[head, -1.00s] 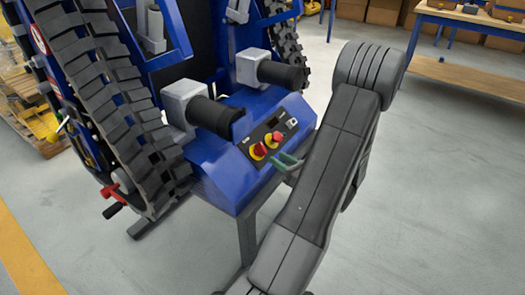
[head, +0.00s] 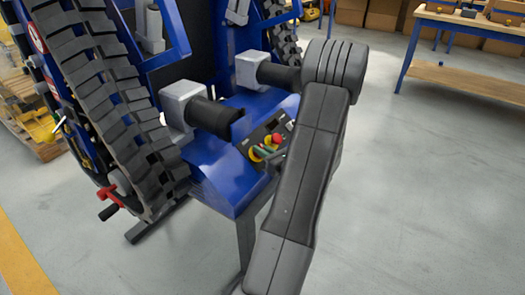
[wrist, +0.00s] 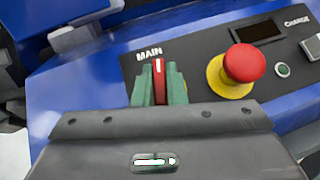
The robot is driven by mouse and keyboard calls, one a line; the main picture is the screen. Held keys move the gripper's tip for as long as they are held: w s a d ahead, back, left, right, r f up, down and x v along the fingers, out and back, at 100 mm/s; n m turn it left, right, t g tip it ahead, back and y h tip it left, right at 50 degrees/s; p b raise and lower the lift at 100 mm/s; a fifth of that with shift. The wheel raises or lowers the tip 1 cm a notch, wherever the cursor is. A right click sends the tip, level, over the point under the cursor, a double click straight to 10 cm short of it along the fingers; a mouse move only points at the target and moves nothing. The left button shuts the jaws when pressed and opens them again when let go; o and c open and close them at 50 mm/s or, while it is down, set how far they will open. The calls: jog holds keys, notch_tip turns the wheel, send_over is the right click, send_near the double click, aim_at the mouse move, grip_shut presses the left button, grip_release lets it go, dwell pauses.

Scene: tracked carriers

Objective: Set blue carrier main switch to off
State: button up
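The blue carrier (head: 214,170) has a dark control panel (wrist: 205,60) on its sloping front. The main switch (wrist: 159,80) is a red handle with a white line, upright in the wrist view just below the MAIN label; a bit of its yellow base shows beside a finger. My gripper (wrist: 160,84) has its green fingers on both sides of the red handle, close against it with no clear gap. In the head view my gripper (head: 262,153) is at the panel, partly hidden by my arm. Any off mark is hidden.
A red mushroom button (wrist: 245,63) on a yellow base sits just right of the switch. A small display (wrist: 257,32), a round green button (wrist: 283,70) and a CHARGE label are further right. Black cylinders (head: 210,117) stick out above the panel. A workbench (head: 470,80) stands back right.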

grip_shut()
jog(key=shift+n+g+y, duration=1.1)
jog(key=shift+n+g, duration=0.2)
jog(key=shift+n, duration=0.7)
jog(key=o, duration=0.6)
grip_release()
jog(key=shift+c, duration=0.2)
jog(key=p+v, duration=0.3)
jog(key=v, duration=1.1)
jog(key=shift+w+a, duration=0.1)
jog(key=shift+w, duration=0.05)
